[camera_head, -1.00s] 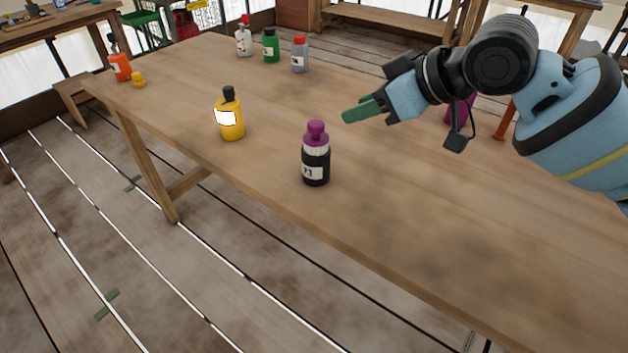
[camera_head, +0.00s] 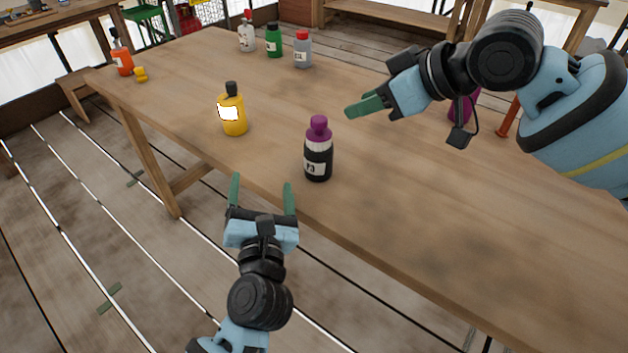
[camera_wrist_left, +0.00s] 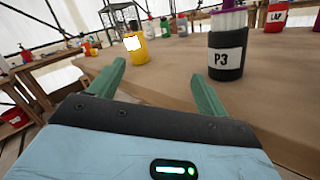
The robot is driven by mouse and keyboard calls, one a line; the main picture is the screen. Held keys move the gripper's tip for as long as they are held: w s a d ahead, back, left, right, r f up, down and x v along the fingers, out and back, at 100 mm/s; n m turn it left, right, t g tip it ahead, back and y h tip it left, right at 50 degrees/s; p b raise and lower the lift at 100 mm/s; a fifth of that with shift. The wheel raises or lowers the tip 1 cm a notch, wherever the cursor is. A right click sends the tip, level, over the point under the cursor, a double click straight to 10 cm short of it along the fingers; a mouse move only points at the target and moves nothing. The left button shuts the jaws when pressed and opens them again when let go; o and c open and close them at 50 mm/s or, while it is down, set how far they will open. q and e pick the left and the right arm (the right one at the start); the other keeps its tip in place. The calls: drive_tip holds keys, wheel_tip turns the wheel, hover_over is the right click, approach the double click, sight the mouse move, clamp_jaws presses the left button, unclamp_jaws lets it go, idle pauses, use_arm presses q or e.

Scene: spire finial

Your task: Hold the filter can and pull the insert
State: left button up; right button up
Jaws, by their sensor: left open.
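A black can labelled P3 (camera_head: 318,168) stands upright on the wooden table near its front edge. A purple part with a knob (camera_head: 319,128) stands up out of its top, above a pale ribbed band. The can also shows in the left wrist view (camera_wrist_left: 226,54), to the right of the fingers, its top cut off. My left gripper (camera_head: 261,182) is open and empty at the table's front edge, left of the can and apart from it. My right gripper (camera_head: 365,108) is above the table, behind and right of the can; its fingers overlap, so their opening cannot be told.
A yellow bottle (camera_head: 234,116) stands left of the can. White (camera_head: 246,38), green (camera_head: 273,42) and grey (camera_head: 302,54) bottles stand farther back. An orange bottle (camera_head: 122,60) is at the far left. A red LAP container (camera_wrist_left: 276,17) shows in the wrist view. The front right tabletop is clear.

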sight(317, 164)
use_arm(q)
drive_tip(key=d+n+h, duration=0.1)
drive_tip(key=d, duration=0.2)
drive_tip(key=w+d+h, duration=0.1)
drive_tip(key=d, duration=0.2)
drive_tip(key=w+d+n+g+h, duration=0.1)
drive_tip(key=d, duration=0.2)
drive_tip(key=shift+r+n+h, duration=0.25)
drive_tip(key=shift+n+h, duration=0.05)
drive_tip(key=shift+h, duration=0.1)
drive_tip(key=shift+w+d, duration=0.2)
drive_tip(key=shift+w, duration=1.75)
drive_tip(key=shift+w+d, duration=0.2)
drive_tip(key=shift+w, duration=1.75)
drive_tip(key=c, duration=1.1)
